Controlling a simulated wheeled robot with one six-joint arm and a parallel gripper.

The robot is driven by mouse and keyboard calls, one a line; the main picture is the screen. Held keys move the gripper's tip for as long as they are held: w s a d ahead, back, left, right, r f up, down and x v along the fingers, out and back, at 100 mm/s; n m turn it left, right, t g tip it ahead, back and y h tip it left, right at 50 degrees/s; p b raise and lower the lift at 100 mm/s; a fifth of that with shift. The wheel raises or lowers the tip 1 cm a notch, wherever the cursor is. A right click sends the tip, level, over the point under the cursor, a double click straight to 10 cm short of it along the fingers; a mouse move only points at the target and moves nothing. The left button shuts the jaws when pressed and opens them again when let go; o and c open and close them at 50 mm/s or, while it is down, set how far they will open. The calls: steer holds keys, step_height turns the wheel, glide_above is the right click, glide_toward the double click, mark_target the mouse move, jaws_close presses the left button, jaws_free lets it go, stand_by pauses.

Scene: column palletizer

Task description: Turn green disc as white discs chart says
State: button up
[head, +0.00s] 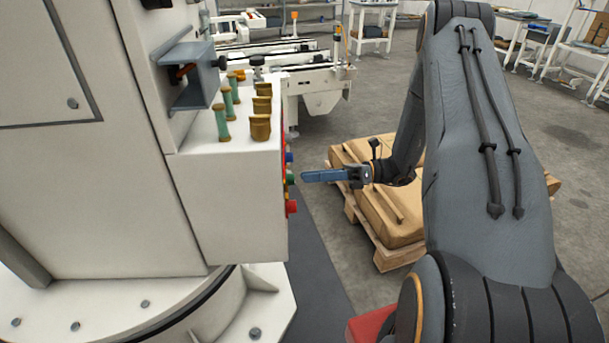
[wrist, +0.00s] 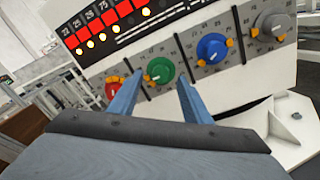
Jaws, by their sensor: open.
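The green disc (wrist: 159,70) is a round dial on a grey strip of the panel, with a light pointer mark and orange tabs at its rim. In the head view the green disc (head: 290,178) shows edge-on. My gripper (wrist: 160,81) is open, its blue fingers on either side of the green disc in the picture. The head view shows my gripper (head: 304,177) just right of the disc, apparently short of it. The chart (wrist: 105,25) is a row of red cells with numbers above pale round discs; its upper edge is cut off.
A red dial (wrist: 113,88) sits left of the green disc, partly behind my left finger. A blue dial (wrist: 211,48) and a grey dial (wrist: 272,27) sit to the right. Wrapped boxes on a pallet (head: 386,215) lie below my arm. Bobbins (head: 222,122) stand on the cabinet top.

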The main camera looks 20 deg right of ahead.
mark_target(290, 179)
steer(key=shift+w+a, duration=0.2)
steer(key=shift+a, duration=0.75)
steer(key=shift+w+a, duration=0.15)
steer(key=shift+a, duration=0.8)
steer(key=c, duration=1)
steer(key=shift+d, duration=0.1)
steer(key=shift+c, duration=0.2)
